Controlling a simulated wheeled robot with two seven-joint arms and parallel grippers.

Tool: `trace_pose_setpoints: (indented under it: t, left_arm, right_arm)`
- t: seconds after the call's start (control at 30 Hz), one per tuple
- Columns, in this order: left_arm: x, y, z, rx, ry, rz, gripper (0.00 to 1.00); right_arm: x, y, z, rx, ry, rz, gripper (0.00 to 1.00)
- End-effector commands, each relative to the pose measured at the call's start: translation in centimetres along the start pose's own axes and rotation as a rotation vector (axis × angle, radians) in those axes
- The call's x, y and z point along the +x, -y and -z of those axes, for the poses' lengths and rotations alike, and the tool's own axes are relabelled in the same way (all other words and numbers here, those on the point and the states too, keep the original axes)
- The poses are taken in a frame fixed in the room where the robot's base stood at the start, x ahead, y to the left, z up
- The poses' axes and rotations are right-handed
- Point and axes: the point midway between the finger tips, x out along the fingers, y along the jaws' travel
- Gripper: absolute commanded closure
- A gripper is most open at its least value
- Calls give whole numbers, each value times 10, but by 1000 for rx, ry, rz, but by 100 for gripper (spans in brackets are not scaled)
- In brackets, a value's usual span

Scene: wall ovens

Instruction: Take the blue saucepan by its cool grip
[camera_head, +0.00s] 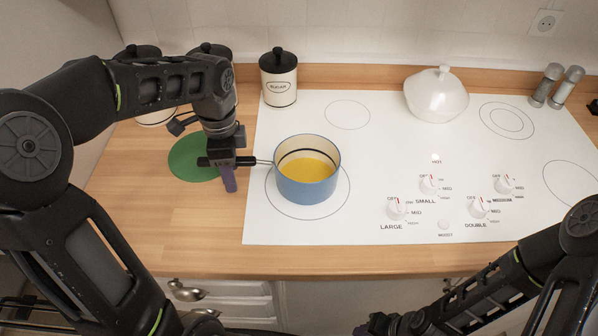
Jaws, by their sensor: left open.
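The blue saucepan (308,190) stands on the left front ring of the white cooktop, with yellow liquid inside. Its handle points left: a thin metal stem by the pan, then a black grip (203,162) that reaches over the wooden counter. My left gripper (230,178) is open and points down at the black grip, one purple-tipped finger showing on the near side. The grip's end shows to the left of the gripper; its middle is hidden behind it. My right gripper (388,324) is low at the bottom edge, apart from the pan; its fingers are unclear.
A green round mat (190,160) lies on the counter behind my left gripper. A lidded canister (278,80) stands behind the saucepan. A white lidded dish (436,95) and two shakers (556,86) stand at the back right. Control knobs (428,184) sit right of the pan.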

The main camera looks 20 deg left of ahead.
Motion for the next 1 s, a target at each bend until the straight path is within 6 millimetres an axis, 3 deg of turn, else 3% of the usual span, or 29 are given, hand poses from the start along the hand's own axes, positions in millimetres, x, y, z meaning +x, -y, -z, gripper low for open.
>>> trace_pose_setpoints:
  t: [0.07, 0.63, 1.0]
  left_arm:
    - [0, 0, 0, 0, 0, 0, 53]
    - [0, 0, 0, 0, 0, 0, 99]
    - [0, 0, 0, 0, 0, 0, 100]
  right_arm:
    - [0, 0, 0, 0, 0, 0, 64]
    - [0, 0, 0, 0, 0, 0, 64]
    - [0, 0, 0, 0, 0, 0, 64]
